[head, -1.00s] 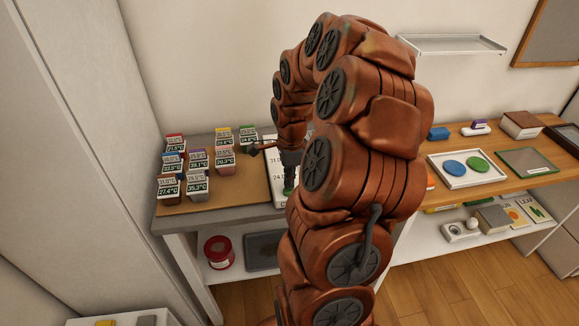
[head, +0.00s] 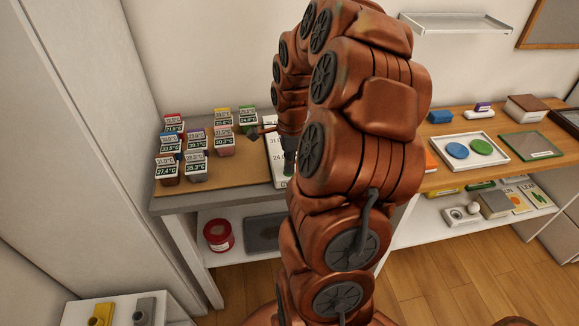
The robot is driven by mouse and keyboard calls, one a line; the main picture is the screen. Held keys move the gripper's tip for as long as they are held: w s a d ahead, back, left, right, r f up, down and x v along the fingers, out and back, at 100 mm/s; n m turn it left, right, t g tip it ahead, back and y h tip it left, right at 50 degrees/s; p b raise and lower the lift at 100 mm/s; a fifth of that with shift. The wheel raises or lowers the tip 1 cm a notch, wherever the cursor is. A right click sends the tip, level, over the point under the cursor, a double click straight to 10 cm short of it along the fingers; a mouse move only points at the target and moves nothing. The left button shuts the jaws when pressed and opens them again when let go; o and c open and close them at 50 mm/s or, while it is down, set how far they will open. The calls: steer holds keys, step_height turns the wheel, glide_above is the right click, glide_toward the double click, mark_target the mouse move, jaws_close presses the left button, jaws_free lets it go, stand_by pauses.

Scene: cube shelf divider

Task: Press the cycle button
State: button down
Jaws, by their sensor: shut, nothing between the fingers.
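A white panel (head: 272,150) with printed numbers stands on the grey table, largely covered by my arm.
Several small cubes with temperature displays (head: 196,166) stand on a brown board (head: 232,171) to the left. A red tub (head: 218,235) and dark tray (head: 264,233) sit on the lower shelf. To the right, a wooden table holds a white tray (head: 447,164) with two discs.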

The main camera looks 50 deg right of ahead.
steer(key=shift+s+a+f, duration=0.15)
steer(key=shift+f, duration=0.45)
steer(key=shift+r, duration=0.1)
step_height(320, 180, up, 15)
steer(key=d+b, duration=0.1)
steer(key=b, duration=0.1)
steer(key=shift+w+f+b, duration=0.2)
steer(key=shift+b, duration=0.1)
stand_by(0.3)
